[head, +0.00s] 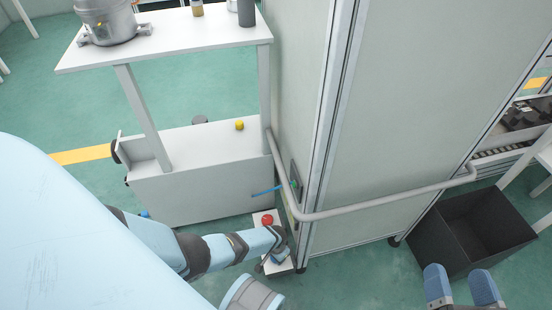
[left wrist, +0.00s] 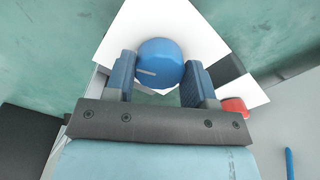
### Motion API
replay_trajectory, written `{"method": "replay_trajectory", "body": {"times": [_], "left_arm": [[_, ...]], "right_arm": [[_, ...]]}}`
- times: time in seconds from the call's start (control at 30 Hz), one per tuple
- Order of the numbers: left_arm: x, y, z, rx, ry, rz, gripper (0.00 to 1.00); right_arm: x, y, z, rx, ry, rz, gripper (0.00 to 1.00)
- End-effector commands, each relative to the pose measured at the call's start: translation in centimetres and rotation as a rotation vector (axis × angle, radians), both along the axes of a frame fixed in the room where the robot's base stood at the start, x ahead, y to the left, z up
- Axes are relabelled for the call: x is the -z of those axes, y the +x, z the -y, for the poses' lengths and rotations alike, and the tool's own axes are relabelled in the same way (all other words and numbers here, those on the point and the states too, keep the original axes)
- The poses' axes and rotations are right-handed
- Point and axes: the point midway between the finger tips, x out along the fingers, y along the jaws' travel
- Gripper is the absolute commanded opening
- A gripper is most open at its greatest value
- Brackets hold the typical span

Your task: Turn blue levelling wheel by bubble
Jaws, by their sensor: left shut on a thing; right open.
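The blue levelling wheel (left wrist: 159,63) is a round blue knob with a pale line on its face, seen in the left wrist view above a white surface (left wrist: 118,32). My left gripper (left wrist: 159,80) has one blue finger on each side of the wheel and is shut on it. In the head view my left arm reaches low beside the cabinet, and its gripper (head: 279,257) hides the wheel there. My right gripper (head: 461,288) is open and empty at the lower right. I cannot make out a bubble level in either view.
A red knob (head: 267,219) sits close to my left wrist, also at the right in the left wrist view (left wrist: 234,106). A black bin (head: 470,230) stands at the right.

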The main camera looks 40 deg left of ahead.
Motion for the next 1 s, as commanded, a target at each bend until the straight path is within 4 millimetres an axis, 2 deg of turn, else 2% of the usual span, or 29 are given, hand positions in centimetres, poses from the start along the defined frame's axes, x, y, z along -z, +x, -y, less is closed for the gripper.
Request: {"method": "replay_trajectory", "body": {"times": [0.6, 1.0], "left_arm": [[0.1, -0.1, 0.0, 0.568, -0.001, -0.002, 0.26], [0.1, -0.1, -0.1, 0.796, 0.0, -0.003, 0.26]], "right_arm": [[0.7, 0.0, -0.1, -0.006, -0.01, -0.019, 0.76], [1.1, 0.0, -0.1, -0.012, -0.021, -0.032, 0.76]]}}
